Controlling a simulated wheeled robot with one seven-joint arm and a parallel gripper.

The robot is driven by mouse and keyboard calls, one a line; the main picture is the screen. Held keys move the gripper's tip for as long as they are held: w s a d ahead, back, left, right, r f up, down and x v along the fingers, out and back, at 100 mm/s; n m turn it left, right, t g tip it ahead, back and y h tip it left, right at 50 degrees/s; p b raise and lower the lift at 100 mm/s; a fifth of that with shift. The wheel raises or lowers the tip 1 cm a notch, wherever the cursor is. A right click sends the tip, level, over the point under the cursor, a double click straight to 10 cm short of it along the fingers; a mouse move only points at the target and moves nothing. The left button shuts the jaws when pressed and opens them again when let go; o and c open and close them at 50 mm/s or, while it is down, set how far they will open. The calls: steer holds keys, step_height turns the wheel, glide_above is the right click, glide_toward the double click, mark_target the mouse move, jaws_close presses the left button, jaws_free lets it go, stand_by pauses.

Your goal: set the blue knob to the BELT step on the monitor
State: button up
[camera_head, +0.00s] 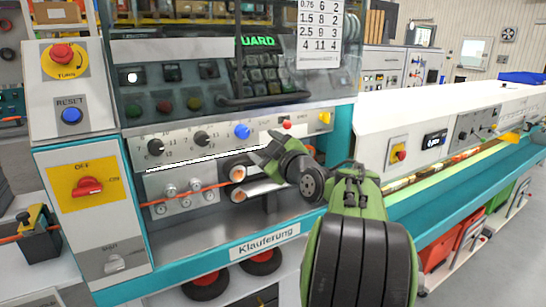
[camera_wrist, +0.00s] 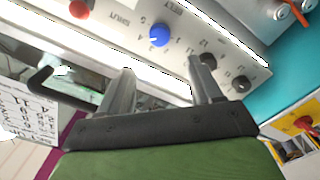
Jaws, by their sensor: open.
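The blue knob (camera_head: 242,131) is on the grey control strip below the machine's clear cover. In the wrist view the blue knob (camera_wrist: 160,36) lies beyond and roughly between my fingertips, with printed step labels around it; SHUT and BELT seem readable. A small pale mark shows on its lower edge in that view; its exact setting is unclear. The monitor (camera_head: 257,41) behind the cover shows green letters, "UARD", with the start cut off. My gripper (camera_wrist: 161,70) is open and empty, apart from the knob. In the head view my gripper (camera_head: 262,152) is just right of and below the knob.
Two black knobs (camera_head: 155,148) (camera_head: 202,138) sit left of the blue knob on the strip. A red button (camera_head: 287,124) and a yellow switch (camera_head: 324,118) are to its right. A dark handle (camera_head: 265,98) juts from the cover above. Copper-ended rollers (camera_head: 238,174) lie below.

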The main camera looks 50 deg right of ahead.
steer(key=v, duration=0.4)
steer(key=shift+s, duration=0.1)
steer(key=shift+a, duration=0.1)
